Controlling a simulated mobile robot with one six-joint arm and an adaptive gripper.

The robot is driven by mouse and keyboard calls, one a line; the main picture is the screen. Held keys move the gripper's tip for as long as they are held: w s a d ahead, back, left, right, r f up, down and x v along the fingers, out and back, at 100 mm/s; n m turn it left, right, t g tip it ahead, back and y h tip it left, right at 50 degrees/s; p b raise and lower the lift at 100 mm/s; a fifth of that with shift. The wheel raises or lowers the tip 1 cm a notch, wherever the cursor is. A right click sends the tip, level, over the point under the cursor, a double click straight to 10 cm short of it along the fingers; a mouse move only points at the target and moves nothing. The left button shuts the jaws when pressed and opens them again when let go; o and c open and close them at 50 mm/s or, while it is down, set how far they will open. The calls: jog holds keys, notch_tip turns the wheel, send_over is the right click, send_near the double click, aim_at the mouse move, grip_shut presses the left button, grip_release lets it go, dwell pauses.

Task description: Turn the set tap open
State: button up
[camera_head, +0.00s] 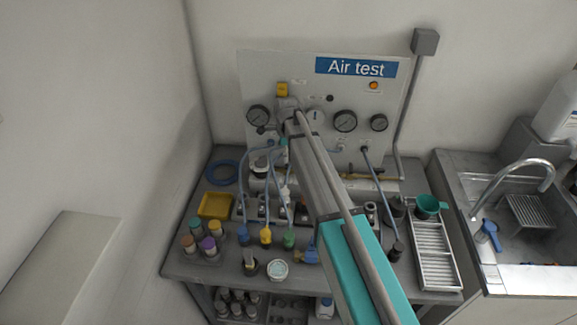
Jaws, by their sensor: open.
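The grey air test panel (360,100) stands upright at the back of the bench, with round gauges and fittings on it. My arm reaches up from the lower right to this panel. My gripper (284,112) is open at the panel's upper left, just right of the left gauge (257,115) and below a yellow block (282,89). It is small and grey in this view, so its fingers are hard to make out. I cannot pick out the set tap for certain; my gripper and arm cover part of the panel. I cannot tell whether the gripper touches anything.
Blue hoses hang below the panel to coloured connectors, among them a yellow one (266,236). A yellow tray (215,205), several capped bottles and a metal rack (433,255) with a green cup (428,206) stand on the bench. A sink with a curved faucet (545,164) is at right.

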aim_at(287, 165)
jog(key=shift+f+b, duration=1.65)
jog(key=shift+f, duration=0.35)
jog(key=c, duration=1.1)
jog(key=shift+d, duration=0.2)
jog(key=shift+a, duration=0.1)
